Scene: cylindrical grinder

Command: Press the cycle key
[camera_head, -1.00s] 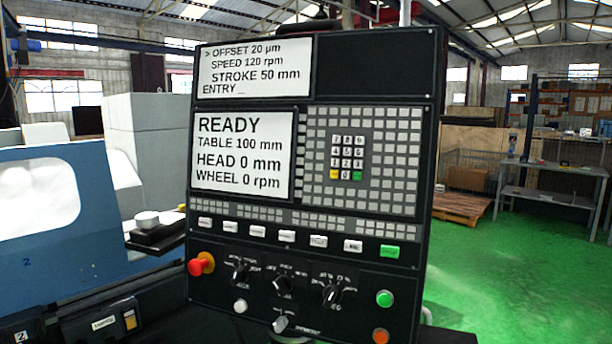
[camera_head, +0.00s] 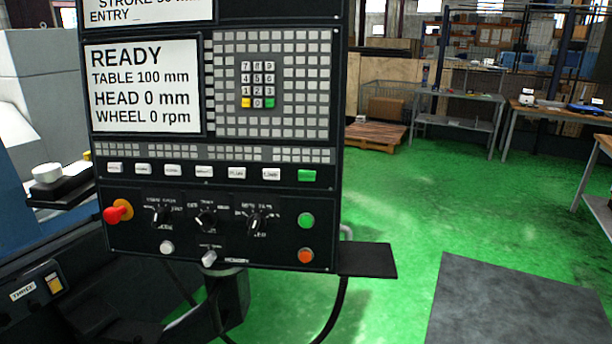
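The control panel (camera_head: 325,200) of the grinder stands upright at the left and middle of the head view. Its screen (camera_head: 146,90) reads READY, TABLE 100 mm, HEAD 0 mm, WHEEL 0 rpm. Below the screen runs a row of white keys (camera_head: 237,173) with a green key (camera_head: 307,175) at its right end; the key labels are too small to read surely. A round green button (camera_head: 306,220) and an orange button (camera_head: 306,255) sit at the lower right. A red knob (camera_head: 117,212) juts out at the lower left. Neither gripper is in view.
A small black shelf (camera_head: 367,261) sticks out right of the panel's lower edge. A dark mat (camera_head: 520,305) lies on the green floor (camera_head: 400,205). Workbenches (camera_head: 545,112) and a pallet (camera_head: 374,137) stand behind. The floor between is clear.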

